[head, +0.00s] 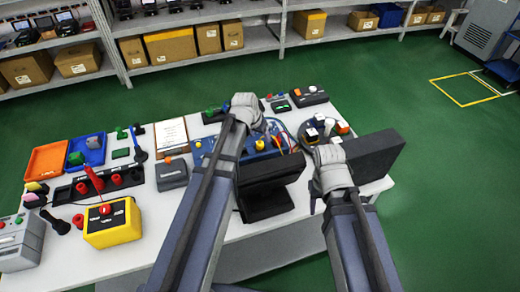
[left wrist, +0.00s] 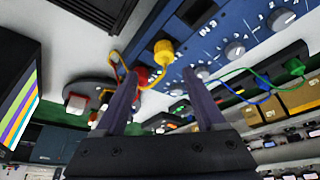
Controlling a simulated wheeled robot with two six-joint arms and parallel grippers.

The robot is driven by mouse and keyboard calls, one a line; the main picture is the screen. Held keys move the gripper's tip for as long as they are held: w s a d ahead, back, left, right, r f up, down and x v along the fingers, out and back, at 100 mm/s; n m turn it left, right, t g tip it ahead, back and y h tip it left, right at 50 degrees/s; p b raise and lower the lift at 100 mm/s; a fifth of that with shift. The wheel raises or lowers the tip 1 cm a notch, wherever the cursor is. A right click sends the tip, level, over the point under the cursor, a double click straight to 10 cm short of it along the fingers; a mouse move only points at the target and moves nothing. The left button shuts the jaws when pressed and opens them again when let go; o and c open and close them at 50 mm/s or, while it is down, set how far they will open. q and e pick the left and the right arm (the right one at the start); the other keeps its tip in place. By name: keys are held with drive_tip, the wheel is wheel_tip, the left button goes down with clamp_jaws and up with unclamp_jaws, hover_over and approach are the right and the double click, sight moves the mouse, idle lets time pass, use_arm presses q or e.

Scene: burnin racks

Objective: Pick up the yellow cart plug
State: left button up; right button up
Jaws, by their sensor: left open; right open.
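A yellow plug (left wrist: 163,52) with a yellow cable stands at the edge of a blue panel (left wrist: 215,42) with knobs in the left wrist view. In the head view a yellow plug (head: 259,145) shows on the blue panel (head: 230,150), just right of my left arm. My left gripper (head: 246,110) is over the back of the table, at the panel. In the left wrist view its fingers (left wrist: 165,100) are apart and empty, with the plug beyond the gap between them. My right gripper (head: 330,156) is open near the black screens; its fingertips are hard to make out.
Two black screens (head: 272,172) (head: 376,155) stand at the table's front right. Red and blue cables (head: 290,137) run near the panel. A yellow box with a red button (head: 112,222) and orange (head: 46,160) and blue trays (head: 86,149) lie left. Shelves stand behind.

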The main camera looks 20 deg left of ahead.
sight(259, 142)
use_arm(q)
drive_tip(key=shift+s+a+b+x, duration=0.1)
drive_tip(key=shift+a+b+x, duration=0.05)
drive_tip(key=shift+b+x, duration=0.75)
drive_tip(key=shift+s+a+b+x, duration=0.1)
drive_tip(key=shift+a+b+x, duration=0.05)
drive_tip(key=shift+b+x, duration=0.7)
drive_tip(key=shift+s+a+b+x, duration=0.1)
drive_tip(key=shift+a+b+x, duration=0.1)
drive_tip(key=shift+b+x, duration=0.65)
drive_tip(key=shift+d+f, duration=0.1)
clamp_jaws()
